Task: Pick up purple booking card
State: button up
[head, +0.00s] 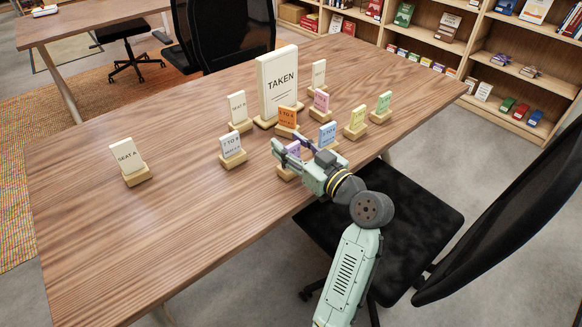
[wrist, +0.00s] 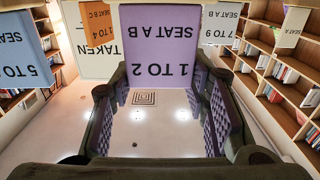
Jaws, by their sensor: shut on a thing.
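The purple booking card (head: 294,149) stands at the near edge of the table, partly hidden by my gripper (head: 288,153). In the wrist view the purple card (wrist: 158,45) fills the upper middle, upside down, and reads "1 TO 2" and "SEAT A B". My gripper's fingers (wrist: 160,78) are at its two sides, shut on it. A wooden base (head: 286,173) shows just below the card in the head view. I cannot tell whether the card is clear of that base.
Orange (head: 287,117), blue (head: 327,134), yellow (head: 357,119), pink (head: 321,101) and green (head: 384,102) cards stand close by in wooden bases. A tall TAKEN sign (head: 278,82) is behind. The table's (head: 130,235) left front is clear. A black chair (head: 415,215) stands at the near side.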

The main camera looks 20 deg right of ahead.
grip_shut()
jog(key=shift+r, duration=0.1)
dwell(0.3)
